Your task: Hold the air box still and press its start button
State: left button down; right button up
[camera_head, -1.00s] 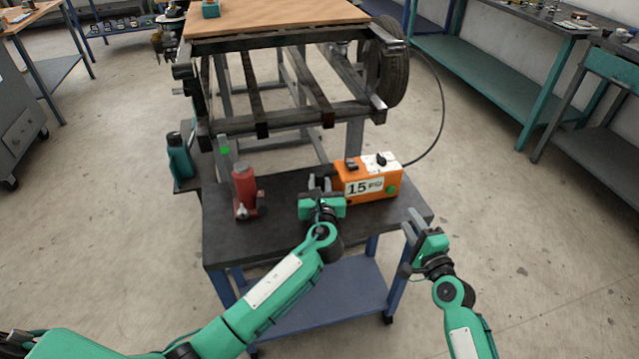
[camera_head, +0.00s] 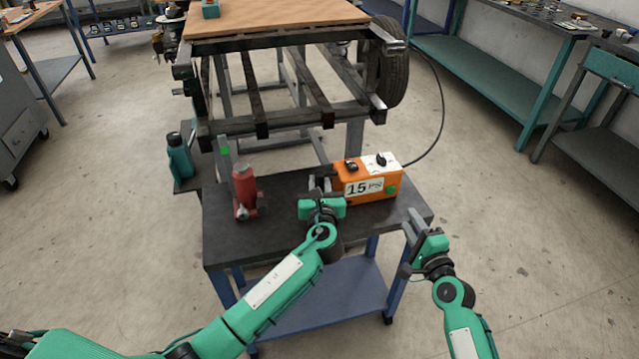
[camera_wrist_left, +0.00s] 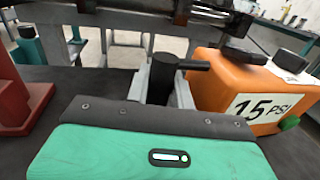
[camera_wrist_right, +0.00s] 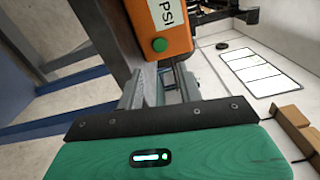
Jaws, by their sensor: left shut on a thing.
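The orange air box (camera_head: 352,182) with a white "15 PSI" label stands at the right back of the black-topped cart. Its green button (camera_head: 391,190) is on the front face, right of the label; it also shows in the right wrist view (camera_wrist_right: 159,45). My left gripper (camera_head: 319,187) is at the box's left side, shut on its dark handle (camera_wrist_left: 163,75). My right gripper (camera_head: 414,220) is at the cart's right edge, below and apart from the button. Its fingers look close together, but whether they meet is unclear.
A red bottle jack (camera_head: 244,190) stands left on the cart top (camera_head: 230,240). A frame with a wheel (camera_head: 385,65) is behind. A black hose (camera_head: 441,110) arcs from the box toward the wheel. A teal bottle (camera_head: 179,158) sits on a side shelf.

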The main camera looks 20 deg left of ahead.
grip_shut()
dwell(1.7)
